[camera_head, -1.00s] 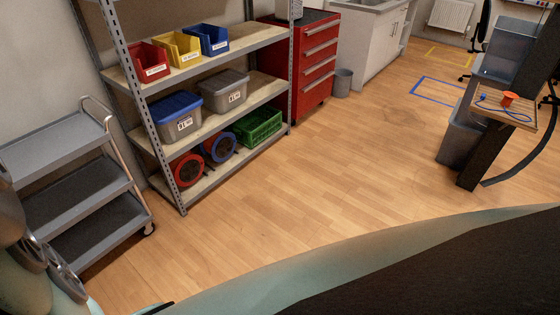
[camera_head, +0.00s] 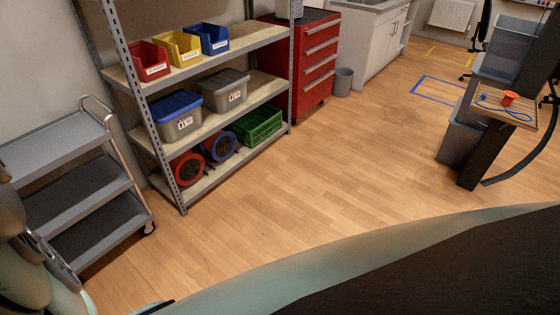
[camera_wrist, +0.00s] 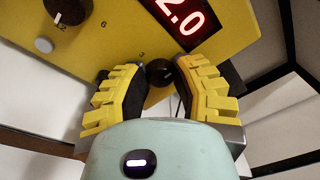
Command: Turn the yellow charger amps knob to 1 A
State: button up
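The yellow charger (camera_wrist: 105,60) fills the upper part of the wrist view. Its red display (camera_wrist: 180,20) reads 2.0. A round black knob (camera_wrist: 161,72) sits below the display, between the tips of my gripper (camera_wrist: 160,68), with a "3" printed to its upper left. The finger pads are close on both sides of this knob, partly covering its surroundings; I cannot tell whether they press on it. Its pointer is not readable. A second black knob (camera_wrist: 70,10) with a white mark is at the top left, near "12" and "6". The charger does not show in the head view.
A pale round button or socket (camera_wrist: 43,45) is on the panel. In the head view, a grey cart (camera_head: 75,180) and a metal shelf (camera_head: 205,185) with bins stand left, a red drawer cabinet (camera_head: 318,60) behind. The middle floor is clear. A wooden table (camera_head: 520,118) stands right.

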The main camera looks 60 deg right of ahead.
grip_shut()
jog(key=m, duration=0.2)
jog(key=m+p, duration=0.1)
jog(key=shift+w+r+m, duration=0.1)
jog(key=shift+r+m, duration=0.1)
jog(key=shift+m, duration=0.2)
jog(key=m, duration=0.3)
jog(key=shift+g+h+p, duration=0.3)
jog(key=shift+g+p, duration=0.1)
jog(key=m, duration=0.4)
jog(key=shift+f+b, duration=0.15)
jog(key=shift+b, duration=0.25)
jog(key=m+g+b, duration=0.1)
jog(key=m, duration=0.3)
jog(key=shift+m, duration=0.4)
jog(key=shift+m+b, duration=0.3)
jog(key=shift+o, duration=1.8)
grip_release()
